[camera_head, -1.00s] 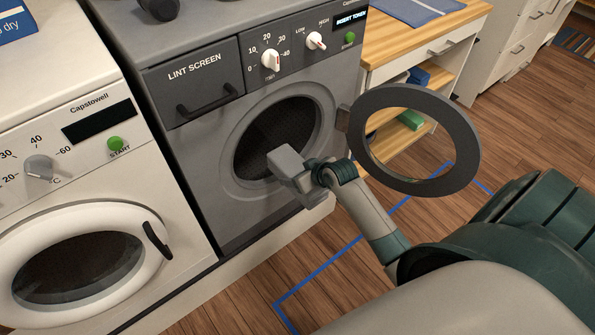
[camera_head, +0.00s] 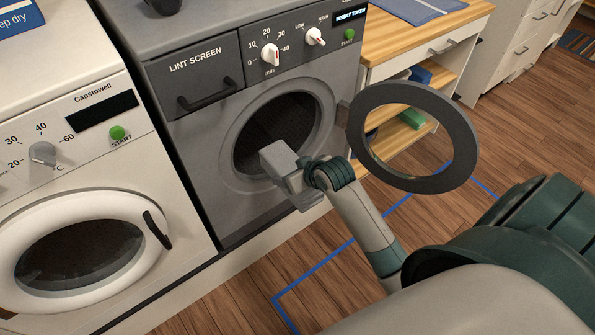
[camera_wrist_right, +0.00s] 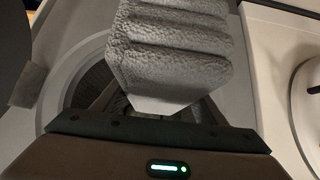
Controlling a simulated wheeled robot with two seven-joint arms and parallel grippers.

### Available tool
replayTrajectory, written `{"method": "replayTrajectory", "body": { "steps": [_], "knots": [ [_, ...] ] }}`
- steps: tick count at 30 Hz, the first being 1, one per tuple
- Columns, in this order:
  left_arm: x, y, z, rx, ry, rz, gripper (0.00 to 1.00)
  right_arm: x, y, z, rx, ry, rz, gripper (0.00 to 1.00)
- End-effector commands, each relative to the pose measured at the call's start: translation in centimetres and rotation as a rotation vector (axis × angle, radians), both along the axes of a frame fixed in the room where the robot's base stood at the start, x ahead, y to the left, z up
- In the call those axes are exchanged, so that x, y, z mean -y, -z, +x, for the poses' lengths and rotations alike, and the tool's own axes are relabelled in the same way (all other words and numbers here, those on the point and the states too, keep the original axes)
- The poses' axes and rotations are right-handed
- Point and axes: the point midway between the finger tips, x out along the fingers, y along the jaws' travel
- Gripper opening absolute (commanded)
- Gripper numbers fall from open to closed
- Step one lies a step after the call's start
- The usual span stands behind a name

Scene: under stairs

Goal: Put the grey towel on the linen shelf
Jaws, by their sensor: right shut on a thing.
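The grey towel (camera_wrist_right: 172,50) is folded, with rounded layers, and fills the upper middle of the right wrist view. My right gripper (camera_head: 280,176) is shut on it, in front of the open round mouth of the grey dryer (camera_head: 222,143). The dryer drum also shows behind the towel in the wrist view. In the head view the towel is hard to tell apart from the grey gripper parts. My left gripper is not in view. No shelf in view is clearly marked as the linen shelf.
The dryer's ring door (camera_head: 462,150) stands open to the right, close to my right forearm. Behind it is a wooden-topped unit (camera_head: 388,42) with lower shelves holding blue and green items. A white washer (camera_head: 75,185) is at the left, its door shut. Wooden floor lies at right.

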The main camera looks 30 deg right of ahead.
Motion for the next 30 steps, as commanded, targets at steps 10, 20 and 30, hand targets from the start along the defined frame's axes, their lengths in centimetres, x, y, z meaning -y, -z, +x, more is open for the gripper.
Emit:
{"method": "replayTrajectory", "body": {
  "steps": [10, 20, 30],
  "knots": [
    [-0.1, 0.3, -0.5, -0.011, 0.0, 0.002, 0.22, -7.2, -9.1, -2.8, 0.008, 0.033, 0.004, 0.25],
    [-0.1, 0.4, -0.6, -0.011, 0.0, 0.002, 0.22, -10.9, -13.8, -4.4, 0.001, 0.058, 0.006, 0.25],
    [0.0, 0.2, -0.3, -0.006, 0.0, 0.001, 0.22, -10.8, -13.7, -4.4, 0.001, 0.056, 0.002, 0.25]
  ]
}}
